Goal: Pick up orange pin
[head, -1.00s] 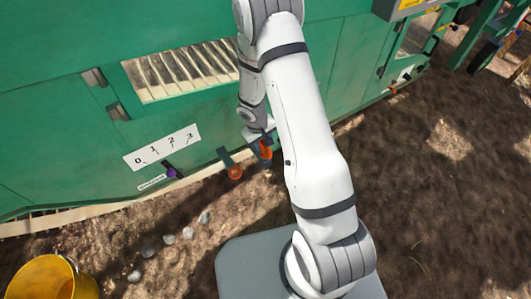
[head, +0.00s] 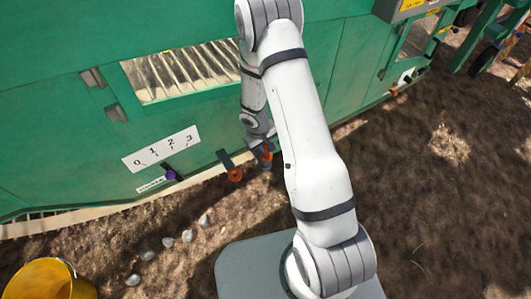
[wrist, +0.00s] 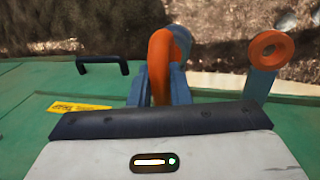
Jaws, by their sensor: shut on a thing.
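The orange pin (wrist: 159,62) is a thick curved orange piece that stands up between the two blue-grey fingers of my gripper (wrist: 161,86) in the wrist view. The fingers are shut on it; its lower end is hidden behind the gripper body. In the head view my gripper (head: 262,154) hangs low at the front of the green machine (head: 60,120), with orange showing at its fingers. It is just right of an orange ring on a dark bracket (head: 235,174). That ring and bracket also show at the right of the wrist view (wrist: 267,50).
A label with 0 to 3 (head: 161,148) and a purple knob (head: 170,175) are on the machine's front. A yellow bucket (head: 48,280) stands lower left. Several pale onion-like lumps (head: 168,242) lie on the soil. Bare soil is at the right.

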